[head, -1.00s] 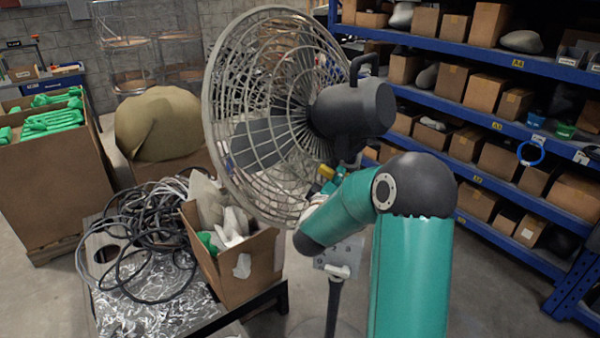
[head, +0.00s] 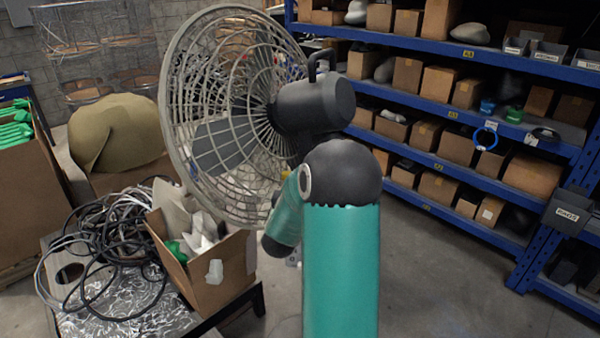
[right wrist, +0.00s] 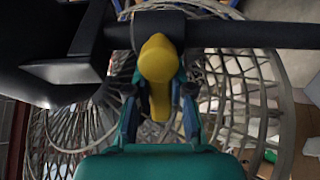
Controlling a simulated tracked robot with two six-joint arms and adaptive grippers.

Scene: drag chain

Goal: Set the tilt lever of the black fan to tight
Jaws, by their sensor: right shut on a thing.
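The black fan stands in the middle of the head view, with a dark motor housing (head: 318,103) and a pale wire cage (head: 200,60) facing left. My right arm reaches up to it, and its dark joint hides the right gripper and most of the fan's tilt joint there. In the right wrist view the yellow tilt lever (right wrist: 158,62) sits beside the fan's black bracket (right wrist: 230,33). My right gripper (right wrist: 160,105) has its fingers on both sides of the lever and is shut on it. My left gripper is in neither view.
A low table with a coil of black cable (head: 110,240) and an open cardboard box (head: 215,272) stands left of the fan. Blue shelving (head: 450,145) with boxes stands behind on the right. The floor at right is clear.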

